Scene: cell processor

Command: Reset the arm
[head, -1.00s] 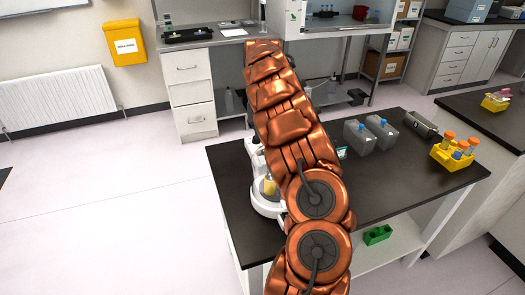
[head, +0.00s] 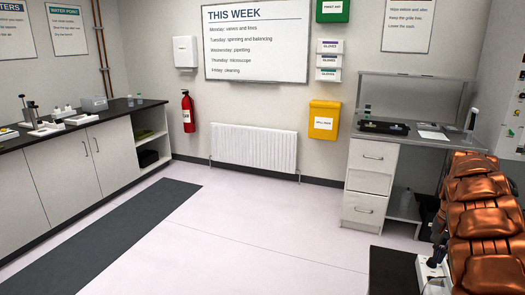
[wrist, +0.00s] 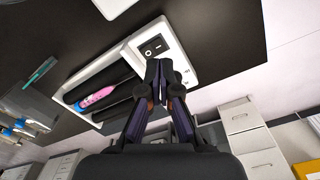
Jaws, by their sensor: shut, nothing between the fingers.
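My gripper (wrist: 158,66) shows in the wrist view with its two dark fingers together and nothing between them. Behind the fingertips is a white device (wrist: 183,49) with a black rocker switch (wrist: 153,46) and dark slots. A pink and blue tube (wrist: 97,98) lies in one slot. The fingertips overlap the device's edge in the picture; I cannot tell whether they touch it. In the head view my copper arm stands at the right edge, and my gripper is not clearly visible there.
The device sits on a black bench top (wrist: 220,25). Clear containers (wrist: 28,120) stand at the left of the wrist view. In the head view, a grey drawer cabinet (head: 372,185) stands by the back wall, a long counter (head: 70,130) is at left, and open floor (head: 250,225) lies between.

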